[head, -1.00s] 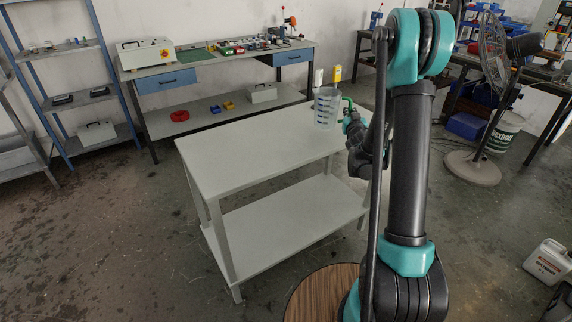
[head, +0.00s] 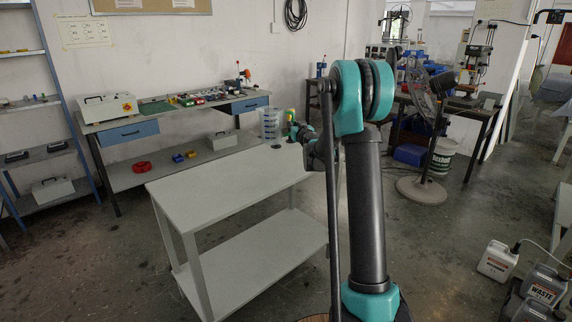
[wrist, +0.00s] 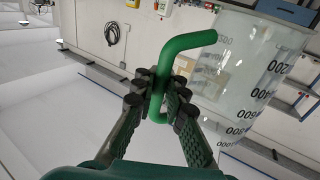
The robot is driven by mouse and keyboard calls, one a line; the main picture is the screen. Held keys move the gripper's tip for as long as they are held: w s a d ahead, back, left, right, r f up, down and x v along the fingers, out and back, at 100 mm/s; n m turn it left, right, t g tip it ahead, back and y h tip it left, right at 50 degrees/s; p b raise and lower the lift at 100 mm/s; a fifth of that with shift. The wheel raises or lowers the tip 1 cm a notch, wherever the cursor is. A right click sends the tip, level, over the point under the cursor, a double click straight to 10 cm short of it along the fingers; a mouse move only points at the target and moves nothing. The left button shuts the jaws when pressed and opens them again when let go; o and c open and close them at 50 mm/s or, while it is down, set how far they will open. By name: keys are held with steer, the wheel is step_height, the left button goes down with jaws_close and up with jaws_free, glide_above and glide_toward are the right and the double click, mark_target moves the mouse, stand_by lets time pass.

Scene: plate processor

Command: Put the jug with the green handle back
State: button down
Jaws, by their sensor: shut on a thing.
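The clear jug (head: 269,125) with a green handle appears at the back edge of the white table's top, near its right end. In the wrist view the jug (wrist: 240,75) is see-through with dark volume marks, and its green handle (wrist: 185,44) runs between my fingers. My gripper (wrist: 160,92) is shut on that handle; in the head view my gripper (head: 297,131) is small, at the right of the jug. I cannot tell whether the jug's base touches the table.
A fan (head: 425,130) stands at the right. Canisters (head: 498,262) stand on the floor at lower right.

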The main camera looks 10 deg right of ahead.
step_height(320, 180, down, 16)
steer(key=shift+f, duration=0.3)
stand_by(0.3)
steer(key=c, duration=1.6)
jaws_free()
